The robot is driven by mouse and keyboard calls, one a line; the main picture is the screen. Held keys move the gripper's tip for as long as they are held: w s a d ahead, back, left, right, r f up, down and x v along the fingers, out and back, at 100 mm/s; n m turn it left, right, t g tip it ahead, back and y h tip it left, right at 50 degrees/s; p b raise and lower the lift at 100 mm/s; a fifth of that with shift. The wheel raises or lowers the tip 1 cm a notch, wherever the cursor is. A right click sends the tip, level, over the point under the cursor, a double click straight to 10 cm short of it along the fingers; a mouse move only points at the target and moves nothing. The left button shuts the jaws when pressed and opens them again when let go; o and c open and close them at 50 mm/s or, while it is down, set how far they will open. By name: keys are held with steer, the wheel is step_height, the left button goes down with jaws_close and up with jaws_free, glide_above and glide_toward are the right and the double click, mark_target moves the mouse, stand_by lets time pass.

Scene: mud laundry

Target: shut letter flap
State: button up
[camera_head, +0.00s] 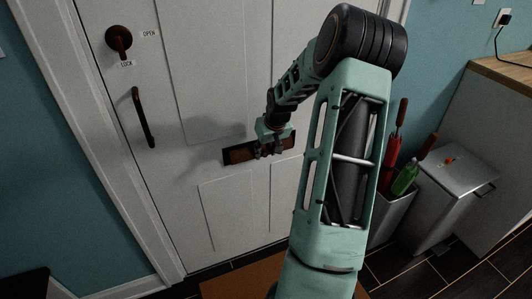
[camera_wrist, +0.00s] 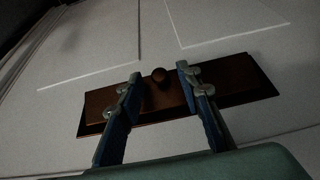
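The letter flap is a brown, wide plate (camera_head: 240,154) low on the white door, partly hidden behind my gripper in the head view. My gripper (camera_head: 268,150) is at the flap in the head view. Nothing is held. I cannot tell whether the fingers touch the flap, or how far it stands open.
The white door (camera_head: 190,60) has a round lock knob (camera_head: 118,38) and a dark pull handle (camera_head: 143,118) at left. A grey umbrella stand (camera_head: 388,215) and a metal bin (camera_head: 455,185) stand at right. A brown mat (camera_head: 235,283) lies below.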

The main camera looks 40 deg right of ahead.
steer(key=shift+c, duration=0.4)
jaws_close()
steer(key=shift+f, duration=0.15)
steer(key=shift+f+t+b, duration=0.4)
steer(key=shift+t+b, duration=0.4)
steer(key=shift+b, duration=0.1)
steer(key=shift+w+f+t+h+b, duration=0.1)
steer(key=shift+f+t+h+b, duration=0.35)
steer(key=shift+t, duration=0.45)
steer(key=shift+w+r+t+b, duration=0.1)
steer(key=shift+w+t+b, duration=0.05)
steer(key=shift+t+b, duration=0.3)
